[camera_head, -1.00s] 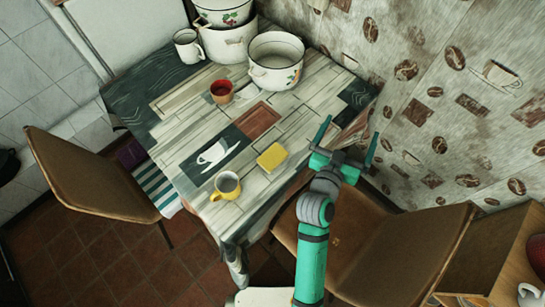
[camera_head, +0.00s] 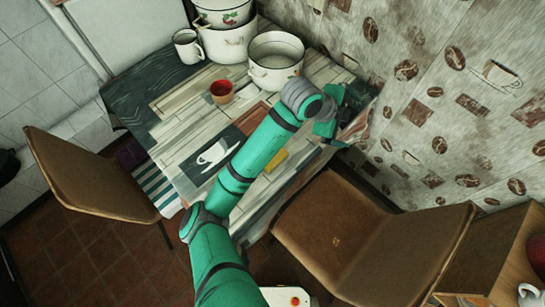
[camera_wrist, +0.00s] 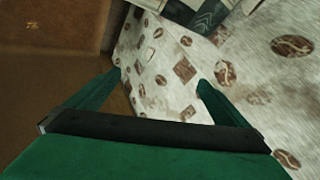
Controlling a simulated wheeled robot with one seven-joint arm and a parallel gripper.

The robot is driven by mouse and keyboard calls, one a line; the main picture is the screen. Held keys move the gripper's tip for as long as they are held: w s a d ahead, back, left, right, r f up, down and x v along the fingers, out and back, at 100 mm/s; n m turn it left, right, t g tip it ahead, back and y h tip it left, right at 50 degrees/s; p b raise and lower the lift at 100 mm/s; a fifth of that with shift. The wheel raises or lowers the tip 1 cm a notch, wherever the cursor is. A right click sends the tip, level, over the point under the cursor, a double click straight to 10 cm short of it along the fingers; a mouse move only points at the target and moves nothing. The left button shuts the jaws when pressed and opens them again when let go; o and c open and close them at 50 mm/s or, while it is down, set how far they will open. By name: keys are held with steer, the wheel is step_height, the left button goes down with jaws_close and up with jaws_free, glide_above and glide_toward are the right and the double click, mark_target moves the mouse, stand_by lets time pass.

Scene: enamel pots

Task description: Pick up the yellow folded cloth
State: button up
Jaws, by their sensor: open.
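The yellow folded cloth (camera_head: 277,160) lies flat on the table; my arm covers part of it in the head view. My gripper (camera_head: 347,127) is past the cloth to the upper right, over the table's right edge near the wall. In the wrist view my gripper (camera_wrist: 159,80) shows two spread fingers with nothing between them except the patterned wall behind. The cloth is not visible in the wrist view.
The table (camera_head: 160,128) holds a red cup (camera_head: 221,92), a white mug (camera_head: 188,46) and enamel pots, including an open one (camera_head: 275,62). A brown chair (camera_head: 325,230) stands at the table's right side. The coffee-patterned wall (camera_head: 440,110) is close behind my gripper.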

steer(key=s+a+f+m+g+y, duration=0.15)
steer(key=a+y, duration=0.25)
steer(key=a, duration=0.7)
steer(key=s+a+f+m+g+y, duration=0.1)
steer(key=a+f+m+g+y, duration=0.2)
steer(key=a, duration=0.8)
steer(key=shift+n+t+y, duration=0.4)
steer(key=shift+n+t, duration=0.05)
steer(key=shift+t, duration=0.1)
steer(key=shift+s+f, duration=0.2)
steer(key=shift+f, duration=2.35)
steer(key=shift+s+f, duration=0.2)
steer(key=shift+f, duration=2.3)
steer(key=c, duration=1.2)
steer(key=shift+r, duration=0.15)
